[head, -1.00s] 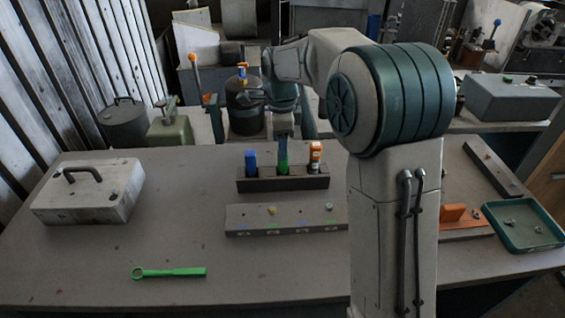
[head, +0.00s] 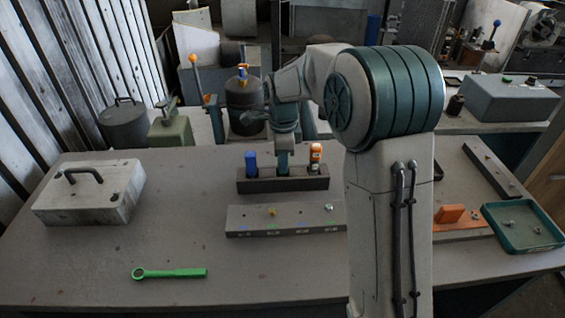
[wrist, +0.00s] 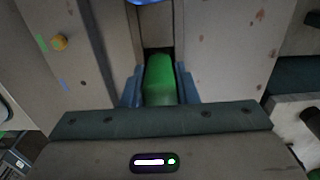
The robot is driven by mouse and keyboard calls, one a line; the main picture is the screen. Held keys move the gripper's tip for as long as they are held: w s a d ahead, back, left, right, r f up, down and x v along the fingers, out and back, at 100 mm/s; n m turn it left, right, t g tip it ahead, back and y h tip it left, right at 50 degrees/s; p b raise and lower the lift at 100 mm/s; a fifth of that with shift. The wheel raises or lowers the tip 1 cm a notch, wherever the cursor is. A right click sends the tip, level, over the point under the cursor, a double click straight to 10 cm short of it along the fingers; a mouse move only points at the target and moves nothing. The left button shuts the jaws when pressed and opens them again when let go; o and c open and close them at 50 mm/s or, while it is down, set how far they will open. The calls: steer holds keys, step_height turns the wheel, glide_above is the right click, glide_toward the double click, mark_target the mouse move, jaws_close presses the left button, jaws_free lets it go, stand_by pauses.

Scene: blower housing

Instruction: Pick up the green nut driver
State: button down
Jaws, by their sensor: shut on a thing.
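The dark rack (head: 290,184) stands mid-table with a blue-handled driver (head: 251,165) in its left slot and an orange-handled driver (head: 315,157) in its right slot. My gripper (head: 283,163) is over the middle slot, pointing down. In the wrist view, the green nut driver (wrist: 160,80) lies between the two blue fingers of my gripper (wrist: 159,92), which are shut on its handle. The head view hides the green handle behind the gripper. Its lower end is hidden, and I cannot tell whether it is still seated in the slot.
A long bar (head: 286,222) with small coloured marks lies in front of the rack. A green ring wrench (head: 172,273) lies at the front left. A pale box with a handle (head: 88,195) stands at the left. A green tray (head: 523,228) is at the right. The front middle is clear.

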step_height(320, 180, up, 10)
steer(key=shift+r, duration=0.1)
stand_by(0.4)
steer(key=c, duration=1.9)
jaws_free()
jaws_close()
steer(key=s+a+r+n, duration=0.1)
steer(key=s+a+n, duration=0.3)
steer(key=s+n, duration=0.65)
step_height(320, 180, down, 6)
steer(key=s+m+b, duration=0.1)
steer(key=s+b, duration=0.1)
steer(key=b, duration=0.2)
steer(key=shift+d, duration=0.25)
steer(key=shift+m, duration=0.25)
